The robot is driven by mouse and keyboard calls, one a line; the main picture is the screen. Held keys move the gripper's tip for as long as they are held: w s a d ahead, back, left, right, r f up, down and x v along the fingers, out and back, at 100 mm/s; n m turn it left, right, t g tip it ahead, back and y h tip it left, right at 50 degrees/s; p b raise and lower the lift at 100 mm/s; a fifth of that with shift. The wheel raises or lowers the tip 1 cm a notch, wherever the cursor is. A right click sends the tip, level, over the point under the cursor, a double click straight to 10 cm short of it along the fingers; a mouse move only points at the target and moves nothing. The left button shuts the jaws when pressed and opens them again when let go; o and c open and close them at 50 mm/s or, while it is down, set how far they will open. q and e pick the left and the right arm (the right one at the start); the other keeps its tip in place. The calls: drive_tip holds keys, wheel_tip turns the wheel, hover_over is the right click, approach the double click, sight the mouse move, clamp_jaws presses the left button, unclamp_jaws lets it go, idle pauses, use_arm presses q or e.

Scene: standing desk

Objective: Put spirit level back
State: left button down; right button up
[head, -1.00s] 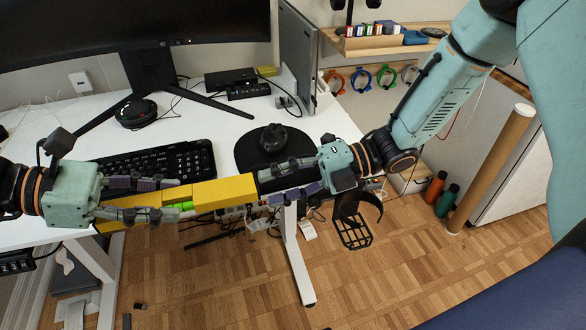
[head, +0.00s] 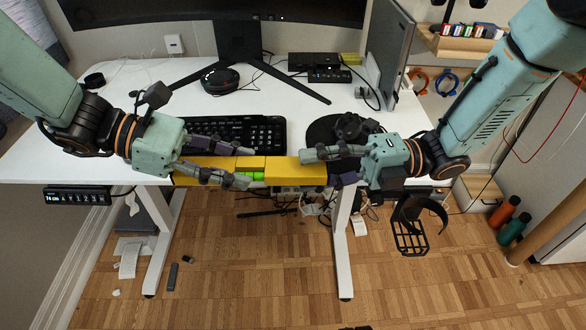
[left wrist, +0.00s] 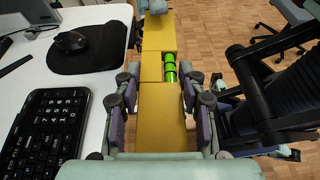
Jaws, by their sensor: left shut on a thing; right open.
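The spirit level (head: 290,175) is a long yellow bar with a green vial near its middle. It is held level, lengthwise along the desk's front edge in the head view. My left gripper (head: 247,167) is shut on its left part, fingers on both sides; in the left wrist view the level (left wrist: 160,112) runs away between the left fingers (left wrist: 161,82). My right gripper (head: 318,168) is open at the level's right end, its fingers overlapping that end. Whether they touch it I cannot tell.
The white desk (head: 130,115) carries a keyboard (head: 265,135), a mouse (head: 352,128) on a black pad, and a monitor stand. A black holder (head: 410,235) hangs below my right gripper. A wooden shelf (head: 455,45) is at the upper right. Wooden floor in front is mostly clear.

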sight(291, 173)
drive_tip(key=shift+s+a, duration=0.2)
drive_tip(key=shift+a, duration=1.9)
drive_tip(key=shift+c, duration=0.2)
clamp_jaws()
use_arm(q)
drive_tip(key=c, duration=0.7)
unclamp_jaws()
